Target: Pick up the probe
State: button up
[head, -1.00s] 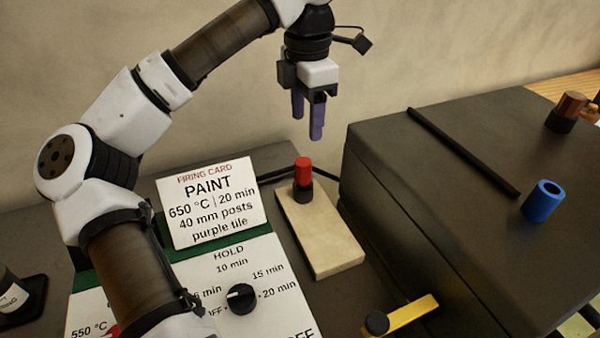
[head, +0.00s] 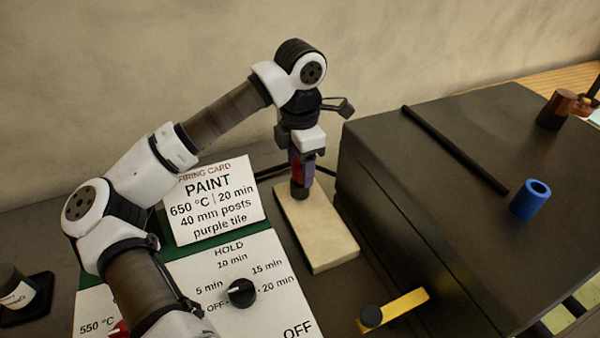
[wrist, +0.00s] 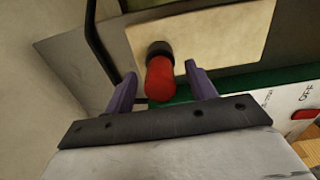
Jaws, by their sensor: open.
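The probe has a red upper part and a black collar, and it stands upright on a cream board (head: 325,235). In the wrist view the red probe (wrist: 160,78) lies between the two purple fingers, with a gap visible on each side. My gripper (wrist: 160,85) is open around it. In the head view my gripper (head: 301,175) is lowered over the probe (head: 294,174), and its fingers hide part of the red. The black collar shows just below the fingertips.
A dark box (head: 430,190) stands close on the right, with a black rod (head: 455,150) and a blue cylinder (head: 530,199) on top. A firing card (head: 213,200) and a control panel with a knob (head: 241,293) are at left. A yellow bar (head: 405,308) is in front.

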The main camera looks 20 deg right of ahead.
jog(key=shift+c, duration=0.3)
jog(key=c, duration=1.1)
jog(key=shift+o, duration=0.2)
jog(key=shift+r, duration=0.1)
